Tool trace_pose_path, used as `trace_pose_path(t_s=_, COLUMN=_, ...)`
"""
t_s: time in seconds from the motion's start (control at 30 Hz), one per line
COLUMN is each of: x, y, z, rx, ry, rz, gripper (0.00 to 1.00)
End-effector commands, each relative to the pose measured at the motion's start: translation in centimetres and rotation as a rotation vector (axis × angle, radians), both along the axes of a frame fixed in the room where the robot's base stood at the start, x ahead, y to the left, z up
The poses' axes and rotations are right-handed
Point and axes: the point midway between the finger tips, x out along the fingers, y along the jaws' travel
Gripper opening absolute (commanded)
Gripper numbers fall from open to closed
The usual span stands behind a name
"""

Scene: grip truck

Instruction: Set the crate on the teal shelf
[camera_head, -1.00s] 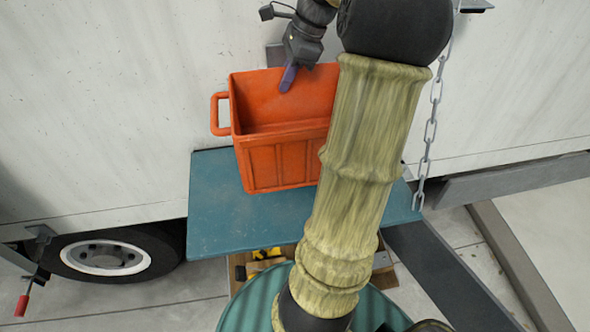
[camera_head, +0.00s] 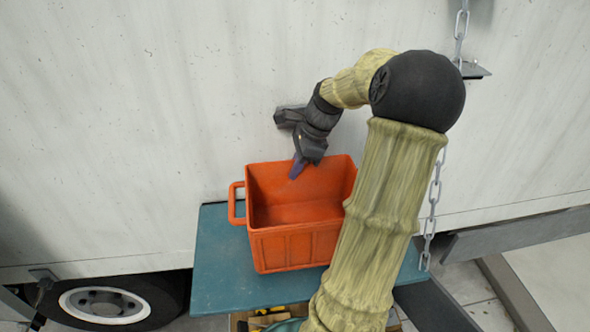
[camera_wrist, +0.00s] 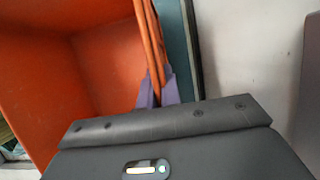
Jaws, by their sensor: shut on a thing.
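The orange crate (camera_head: 283,247) is upright over the teal shelf (camera_head: 222,284), with a loop handle on its left side. I cannot tell whether its base rests on the shelf or is just above it. My gripper (camera_head: 298,169) comes down at the crate's far wall, beside the truck side. In the wrist view, the purple fingers of my gripper (camera_wrist: 157,90) are shut on the thin wall of the crate (camera_wrist: 100,60). A strip of the shelf (camera_wrist: 179,45) shows beyond that wall. The crate's right side is partly hidden behind my arm.
The white truck side (camera_head: 120,130) rises right behind the shelf. A chain (camera_head: 432,210) hangs at the shelf's right end. A wheel (camera_head: 103,304) is below left. A grey beam (camera_head: 515,232) runs off to the right. The shelf's left part is bare.

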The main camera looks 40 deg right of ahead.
Motion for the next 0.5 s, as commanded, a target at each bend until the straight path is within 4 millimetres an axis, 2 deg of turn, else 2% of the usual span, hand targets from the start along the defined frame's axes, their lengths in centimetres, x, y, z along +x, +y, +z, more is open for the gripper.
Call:
trace_pose_path(t_s=0.13, x=0.0, y=0.1, z=-1.2, rx=0.001, ry=-0.001, rz=0.0, gripper=0.0)
trace_pose_path(t_s=0.47, x=0.0, y=0.1, z=-1.5, rx=-0.001, ry=-0.001, rz=0.001, gripper=0.0)
trace_pose_path(t_s=0.5, x=0.0, y=0.0, z=-1.5, rx=-0.001, ry=-0.001, rz=0.001, gripper=0.09)
